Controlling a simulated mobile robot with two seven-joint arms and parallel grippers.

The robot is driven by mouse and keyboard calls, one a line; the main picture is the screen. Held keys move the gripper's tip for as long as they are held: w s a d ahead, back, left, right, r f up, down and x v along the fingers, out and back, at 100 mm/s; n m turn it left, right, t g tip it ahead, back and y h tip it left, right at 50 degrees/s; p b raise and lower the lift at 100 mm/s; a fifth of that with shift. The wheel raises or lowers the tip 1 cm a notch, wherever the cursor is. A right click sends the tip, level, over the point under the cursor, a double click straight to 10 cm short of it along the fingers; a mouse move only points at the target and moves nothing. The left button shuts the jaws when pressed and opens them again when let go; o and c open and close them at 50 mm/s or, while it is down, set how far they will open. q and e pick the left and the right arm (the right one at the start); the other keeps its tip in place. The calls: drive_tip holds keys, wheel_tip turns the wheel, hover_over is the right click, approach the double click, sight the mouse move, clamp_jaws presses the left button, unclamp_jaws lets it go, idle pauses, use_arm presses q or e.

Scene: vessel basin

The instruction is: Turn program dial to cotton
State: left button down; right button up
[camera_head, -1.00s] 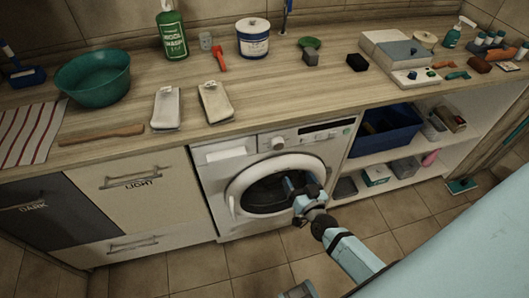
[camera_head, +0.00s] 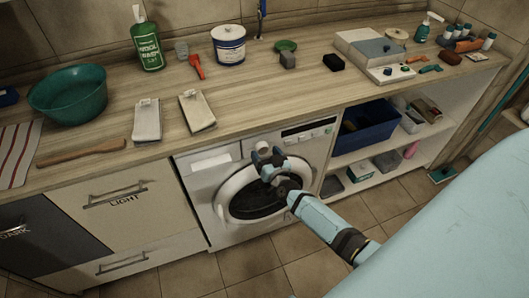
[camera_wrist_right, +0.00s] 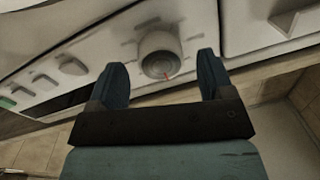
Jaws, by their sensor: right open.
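The white washing machine (camera_head: 207,170) stands under the wooden counter. Its round program dial (camera_head: 262,147) is on the upper front panel, partly hidden by my gripper in the head view. My right gripper (camera_head: 268,157) is at the dial. In the right wrist view its two dark blue fingers (camera_wrist_right: 160,78) are open, one on each side of the dial and apart from it. Any label for cotton is not readable. My left gripper is not in view.
The round door (camera_head: 224,197) of the machine is just below my right gripper. The counter (camera_head: 265,100) overhangs the panel above. A row of buttons (camera_wrist_right: 45,82) and the detergent drawer (camera_wrist_right: 285,15) flank the dial. An open shelf with a blue bin (camera_head: 368,132) is at right.

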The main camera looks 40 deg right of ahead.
drive_tip(key=shift+w+d, duration=0.1)
drive_tip(key=shift+w, duration=0.45)
drive_tip(key=c, duration=0.9)
drive_tip(key=shift+m, duration=0.3)
